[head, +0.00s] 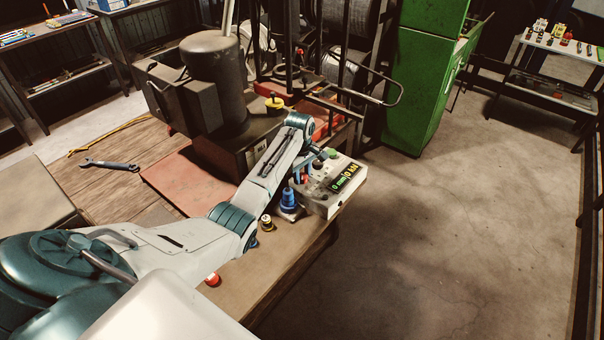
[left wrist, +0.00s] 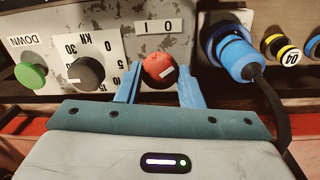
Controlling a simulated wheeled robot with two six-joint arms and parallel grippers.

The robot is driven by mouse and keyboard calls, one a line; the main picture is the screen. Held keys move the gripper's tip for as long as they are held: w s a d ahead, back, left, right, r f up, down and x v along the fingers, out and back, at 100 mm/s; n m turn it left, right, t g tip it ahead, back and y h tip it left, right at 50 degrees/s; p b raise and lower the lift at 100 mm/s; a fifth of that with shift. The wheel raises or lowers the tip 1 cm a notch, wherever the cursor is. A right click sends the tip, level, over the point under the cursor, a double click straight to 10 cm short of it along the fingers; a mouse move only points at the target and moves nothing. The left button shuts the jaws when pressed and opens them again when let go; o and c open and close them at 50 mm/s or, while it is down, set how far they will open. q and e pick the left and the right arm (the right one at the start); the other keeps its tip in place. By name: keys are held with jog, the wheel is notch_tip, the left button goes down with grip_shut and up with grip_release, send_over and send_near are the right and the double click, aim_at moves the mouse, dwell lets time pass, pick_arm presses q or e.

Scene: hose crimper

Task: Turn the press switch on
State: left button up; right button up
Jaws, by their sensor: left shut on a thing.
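The press switch is a red round knob (left wrist: 158,69) with a white mark, set in a worn grey panel (left wrist: 185,27) below a small white label with an "I" and an "O". The white mark slants up to the right. My left gripper (left wrist: 157,76) has its blue fingers shut on the knob, one on each side. In the head view my left gripper (head: 303,168) reaches down to the light grey control box (head: 325,203) at the bench's edge; the arm partly hides the knob there. My right gripper is not in view.
Left of the switch are a black dial (left wrist: 86,73) and a green DOWN button (left wrist: 30,76). A blue plug (left wrist: 238,55) with a black cable is close on the right. Open floor lies right of the bench.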

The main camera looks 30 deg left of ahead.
pick_arm(q)
jog(key=m, duration=0.8)
jog(key=shift+w+r, duration=0.1)
jog(key=m, duration=0.4)
jog(key=shift+m+g, duration=0.3)
jog(key=shift+m, duration=1.6)
jog(key=o, duration=1)
jog(key=shift+c, duration=0.2)
jog(key=shift+o, duration=0.2)
